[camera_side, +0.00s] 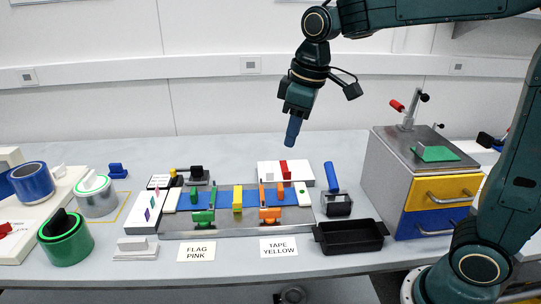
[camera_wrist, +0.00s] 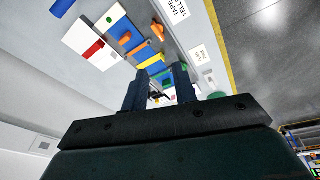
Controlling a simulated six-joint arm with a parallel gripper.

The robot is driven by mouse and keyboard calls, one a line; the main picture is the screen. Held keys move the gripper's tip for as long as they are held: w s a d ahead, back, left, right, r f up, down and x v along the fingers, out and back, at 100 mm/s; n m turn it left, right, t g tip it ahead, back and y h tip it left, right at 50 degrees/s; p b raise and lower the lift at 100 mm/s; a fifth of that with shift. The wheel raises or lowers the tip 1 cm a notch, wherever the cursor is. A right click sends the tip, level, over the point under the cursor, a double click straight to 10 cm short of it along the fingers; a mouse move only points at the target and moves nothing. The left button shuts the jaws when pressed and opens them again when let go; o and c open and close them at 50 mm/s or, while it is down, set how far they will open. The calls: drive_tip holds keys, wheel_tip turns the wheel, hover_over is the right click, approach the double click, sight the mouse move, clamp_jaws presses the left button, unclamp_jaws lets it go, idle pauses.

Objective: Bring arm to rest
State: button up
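My gripper (camera_side: 293,132) hangs in the air above the back of the table, pointing down and slightly tilted. In the wrist view its two fingers (camera_wrist: 160,78) stand apart, with the scene showing through the gap and nothing held. Below it is a metal fixture (camera_side: 240,229) with a blue strip (camera_side: 262,196) across it. Green clamps (camera_side: 203,216), orange clamps (camera_side: 270,215) and a yellow block (camera_side: 238,198) sit along the strip. My gripper touches none of these.
A grey cabinet (camera_side: 385,175) with yellow and blue drawers stands at the right. A black tray (camera_side: 350,248) and a blue-handled roller (camera_side: 337,206) are right of the fixture. Tape rolls (camera_side: 65,250) stand at the left. The air around my gripper is clear.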

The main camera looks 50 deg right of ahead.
drive_tip(key=s+d+f+m+t, duration=0.1)
drive_tip(key=s+m, duration=0.1)
drive_tip(key=s, duration=0.7)
drive_tip(key=s+f+m+t, duration=0.1)
drive_tip(key=s+m+t, duration=0.1)
drive_tip(key=s, duration=0.7)
drive_tip(key=shift+s+d+f+m, duration=0.3)
drive_tip(key=shift+s+d+m, duration=0.05)
drive_tip(key=shift+d+m, duration=0.05)
